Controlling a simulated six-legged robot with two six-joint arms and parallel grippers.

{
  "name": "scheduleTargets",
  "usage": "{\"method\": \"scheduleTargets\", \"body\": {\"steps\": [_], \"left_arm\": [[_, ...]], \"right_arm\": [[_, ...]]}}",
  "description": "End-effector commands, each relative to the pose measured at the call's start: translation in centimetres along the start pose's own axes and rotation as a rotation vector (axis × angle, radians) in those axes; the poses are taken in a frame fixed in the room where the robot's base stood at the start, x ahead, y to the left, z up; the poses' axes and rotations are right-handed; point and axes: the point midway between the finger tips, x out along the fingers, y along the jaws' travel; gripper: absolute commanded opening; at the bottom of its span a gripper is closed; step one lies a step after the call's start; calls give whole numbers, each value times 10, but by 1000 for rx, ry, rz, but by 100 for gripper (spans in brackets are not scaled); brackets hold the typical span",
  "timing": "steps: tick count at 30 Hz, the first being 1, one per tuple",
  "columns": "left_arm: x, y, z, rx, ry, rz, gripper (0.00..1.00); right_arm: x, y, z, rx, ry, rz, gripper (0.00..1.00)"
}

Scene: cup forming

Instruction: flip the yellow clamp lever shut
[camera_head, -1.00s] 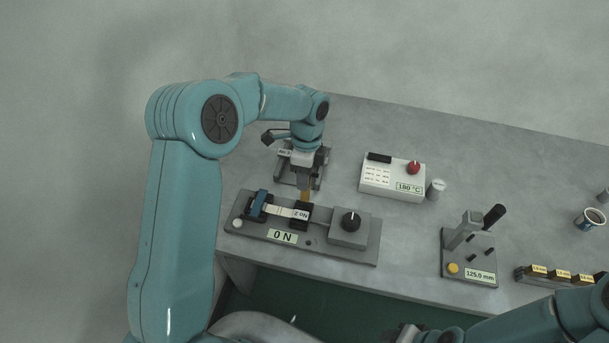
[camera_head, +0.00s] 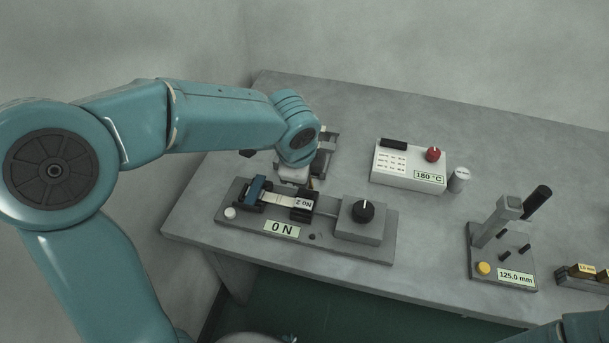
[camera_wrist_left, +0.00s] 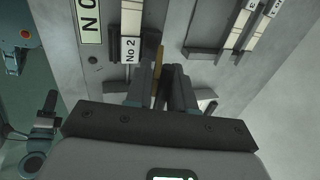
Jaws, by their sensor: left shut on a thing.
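The yellow clamp lever (camera_wrist_left: 159,62) shows in the left wrist view as a narrow bar between the fingers of my left gripper (camera_wrist_left: 158,78). The gripper is shut on it. In the head view only a small yellow bit of the lever (camera_head: 317,184) shows beside the gripper (camera_head: 309,180); the wrist hides the rest. The lever is at the black clamp (camera_head: 303,204) on the grey force fixture (camera_head: 350,246). A pale strip marked No 2 (camera_head: 280,205) runs from this clamp to a blue-levered clamp (camera_head: 256,190).
The fixture's knob block (camera_head: 360,228) stands right of the clamp, and its display reads 0 N (camera_head: 282,229). A rack with pale strips (camera_wrist_left: 240,25) lies close behind. A white 180 °C box (camera_head: 408,168) and a 125.0 mm lever stand (camera_head: 500,240) are further right.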

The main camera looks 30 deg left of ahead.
Motion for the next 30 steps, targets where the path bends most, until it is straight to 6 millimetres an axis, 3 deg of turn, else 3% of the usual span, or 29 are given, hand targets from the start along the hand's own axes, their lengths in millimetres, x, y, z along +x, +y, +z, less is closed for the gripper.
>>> {"method": "scheduleTargets", "body": {"steps": [17,18,19,30], "left_arm": [[0,4,0,-1,-1,5,0],[0,4,0,-1,-1,5,36],[0,4,0,-1,-1,5,44],[-5,3,0,1,-1,3,44]], "right_arm": [[3,1,0,0,0,0,43],[3,1,0,0,0,0,43],[3,1,0,0,0,0,43],[2,1,0,0,0,0,43]]}}
